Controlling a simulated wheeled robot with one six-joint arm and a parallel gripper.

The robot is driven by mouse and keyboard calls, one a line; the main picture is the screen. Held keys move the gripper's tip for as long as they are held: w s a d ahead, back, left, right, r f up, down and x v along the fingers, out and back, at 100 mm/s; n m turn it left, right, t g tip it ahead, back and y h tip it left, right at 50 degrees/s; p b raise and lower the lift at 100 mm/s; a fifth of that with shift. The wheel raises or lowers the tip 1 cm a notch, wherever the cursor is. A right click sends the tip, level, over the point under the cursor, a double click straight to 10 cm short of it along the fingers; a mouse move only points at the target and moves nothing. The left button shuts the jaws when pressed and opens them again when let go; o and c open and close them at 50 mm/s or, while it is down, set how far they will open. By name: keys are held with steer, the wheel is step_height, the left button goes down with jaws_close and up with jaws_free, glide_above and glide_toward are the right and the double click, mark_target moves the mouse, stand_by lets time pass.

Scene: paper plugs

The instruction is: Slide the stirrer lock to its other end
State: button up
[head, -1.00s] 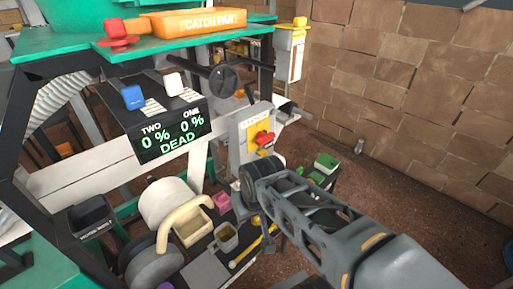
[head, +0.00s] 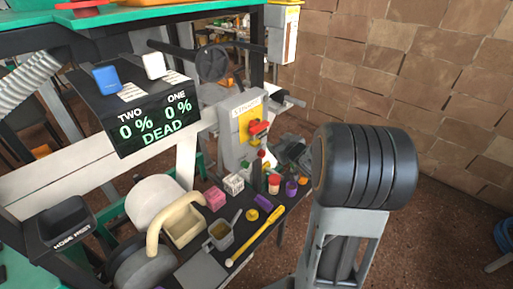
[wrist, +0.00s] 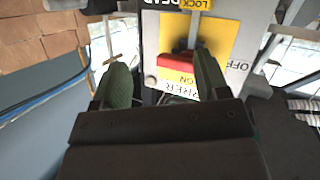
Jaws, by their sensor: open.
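The stirrer box (head: 236,140) is a grey housing with a yellow panel and a red handle (head: 258,131), standing at the middle of the head view. In the wrist view the panel (wrist: 217,36) appears upside down, with ON, OFF and STIRRER lettering. The red handle (wrist: 176,64) lies across it. A yellow LOCK label (wrist: 196,4) is at the top edge, with a narrow grey strip below it. I cannot tell which part is the sliding lock or its position. My gripper (wrist: 162,62) is open, its green fingers apart before the panel. No contact is evident.
My arm fills the right of the head view. A display box (head: 150,128) reads 0 % and DEAD. A brick wall (head: 420,70) stands behind.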

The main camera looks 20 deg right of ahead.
mark_target(258, 143)
step_height(258, 143, down, 6)
steer(key=s+d+r+n+t+y+b, duration=0.1)
steer(key=s+n+t+y+b, duration=0.1)
steer(key=y, duration=0.5)
steer(key=x, duration=0.6)
steer(key=p+x, duration=0.1)
steer(key=x, duration=0.6)
steer(key=shift+s+a+f, duration=0.1)
steer(key=shift+a+f, duration=0.05)
steer(key=shift+a, duration=0.1)
steer(key=shift+c, duration=0.2)
jaws_close()
step_height(258, 143, down, 3)
steer(key=shift+r+b, duration=0.1)
steer(key=shift+b, duration=1)
steer(key=shift+y, duration=0.3)
steer(key=shift+c, duration=1.3)
jaws_free()
steer(key=o, duration=0.3)
